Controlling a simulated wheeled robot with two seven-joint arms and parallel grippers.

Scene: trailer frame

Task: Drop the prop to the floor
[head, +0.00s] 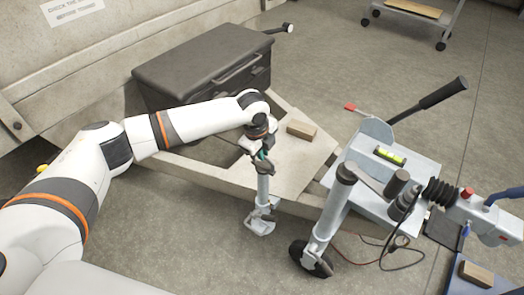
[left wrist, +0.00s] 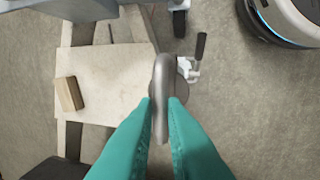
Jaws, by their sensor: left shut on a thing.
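The prop (head: 263,188) is a grey metal leg with a flat foot (head: 262,223), standing upright beside the trailer frame (head: 222,180). My left gripper (head: 261,155) is at its top, with teal fingers closed on it. In the left wrist view, my left gripper (left wrist: 163,105) has one finger on each side of a grey metal part of the prop (left wrist: 163,72). A clamp with a black handle (left wrist: 200,46) shows beyond it. I cannot tell whether the foot touches the floor. My right gripper is not in view.
The jockey wheel (head: 310,258) and its grey post stand right of the prop, near the coupling (head: 440,192) and loose cables. A wooden block (head: 301,129) lies on the frame's plate. A black toolbox (head: 200,68) is behind my left arm. Floor in front of the prop is clear.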

